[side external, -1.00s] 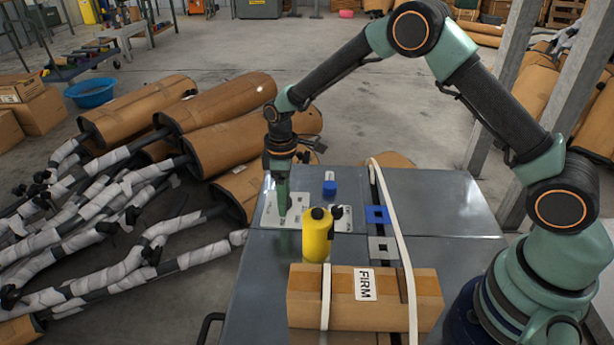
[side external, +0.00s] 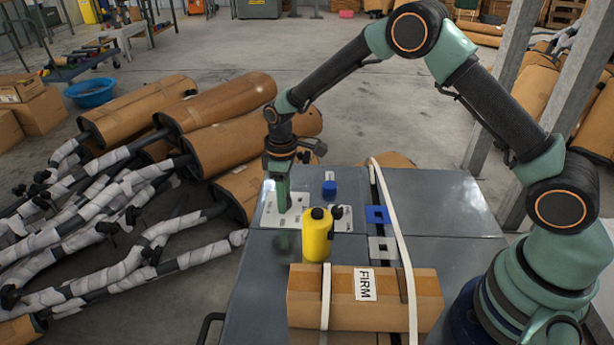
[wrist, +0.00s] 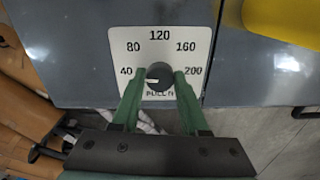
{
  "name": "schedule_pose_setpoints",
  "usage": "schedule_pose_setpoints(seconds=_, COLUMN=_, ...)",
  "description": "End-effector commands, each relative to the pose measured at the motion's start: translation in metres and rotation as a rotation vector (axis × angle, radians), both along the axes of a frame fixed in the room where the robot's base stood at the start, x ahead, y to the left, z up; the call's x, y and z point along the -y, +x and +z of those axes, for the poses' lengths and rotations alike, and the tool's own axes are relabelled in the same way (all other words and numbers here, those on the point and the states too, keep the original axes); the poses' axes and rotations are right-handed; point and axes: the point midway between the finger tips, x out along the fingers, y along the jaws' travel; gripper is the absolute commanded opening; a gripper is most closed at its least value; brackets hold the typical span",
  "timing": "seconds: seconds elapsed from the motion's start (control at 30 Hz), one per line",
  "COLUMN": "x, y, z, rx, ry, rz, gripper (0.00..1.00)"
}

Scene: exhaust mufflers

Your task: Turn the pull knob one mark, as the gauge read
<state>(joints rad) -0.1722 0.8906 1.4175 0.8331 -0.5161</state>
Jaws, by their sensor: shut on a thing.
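The dark round pull knob (wrist: 159,76) sits at the lower middle of a white dial plate (wrist: 196,45) in the wrist view. The plate is printed 40, 80, 120, 160 and 200, with partly covered lettering below the knob. A pale mark shows on the knob's left part, toward the 40 side; its exact angle is hard to read. My gripper (wrist: 158,82) is shut on the knob, one green finger on each side. In the side view my gripper (side external: 283,208) points down at the white plate (side external: 268,219), and the knob is hidden by the fingers.
A yellow container (side external: 317,238) stands close to the right of my gripper, with a blue cap-like piece (side external: 329,188) behind. A strapped cardboard box (side external: 390,300) labelled FIRM lies in front. A white strap (side external: 400,240) crosses the grey bench (side external: 450,200). Wrapped mufflers fill the left floor.

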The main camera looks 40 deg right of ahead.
Motion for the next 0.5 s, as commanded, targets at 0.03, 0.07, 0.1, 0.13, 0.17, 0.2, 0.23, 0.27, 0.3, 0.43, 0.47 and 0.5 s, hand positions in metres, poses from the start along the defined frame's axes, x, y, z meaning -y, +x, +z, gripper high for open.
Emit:
schedule_pose_setpoints(seconds=0.03, x=0.0, y=0.0, z=0.0004, rx=-0.001, ry=-0.001, rz=-0.029, gripper=0.0)
schedule_pose_setpoints(seconds=0.07, x=0.0, y=0.0, z=0.0004, rx=-0.001, ry=-0.001, rz=-0.049, gripper=0.0)
schedule_pose_setpoints(seconds=0.1, x=0.0, y=0.0, z=0.0005, rx=-0.001, ry=-0.001, rz=-0.079, gripper=0.0)
schedule_pose_setpoints(seconds=0.13, x=0.0001, y=-0.0001, z=0.0005, rx=-0.001, ry=-0.001, rz=-0.103, gripper=0.0)
schedule_pose_setpoints(seconds=0.17, x=0.0, y=0.0, z=0.0005, rx=-0.001, ry=-0.001, rz=-0.128, gripper=0.0)
schedule_pose_setpoints(seconds=0.2, x=0.0001, y=-0.0001, z=0.0005, rx=-0.001, ry=-0.001, rz=-0.162, gripper=0.0)
schedule_pose_setpoints(seconds=0.23, x=0.0001, y=-0.0001, z=0.0005, rx=-0.001, ry=-0.001, rz=-0.188, gripper=0.0)
schedule_pose_setpoints(seconds=0.27, x=0.0, y=0.0, z=0.0005, rx=-0.001, ry=-0.001, rz=-0.213, gripper=0.0)
schedule_pose_setpoints(seconds=0.3, x=0.0001, y=-0.0001, z=0.0005, rx=-0.001, ry=-0.001, rz=-0.248, gripper=0.0)
schedule_pose_setpoints(seconds=0.43, x=0.0001, y=-0.0001, z=0.0006, rx=-0.001, ry=0.0, rz=-0.358, gripper=0.0)
schedule_pose_setpoints(seconds=0.47, x=0.0001, y=-0.0001, z=0.0006, rx=-0.001, ry=0.0, rz=-0.383, gripper=0.0)
schedule_pose_setpoints(seconds=0.5, x=0.0001, y=-0.0001, z=0.0006, rx=-0.001, ry=0.0, rz=-0.414, gripper=0.0)
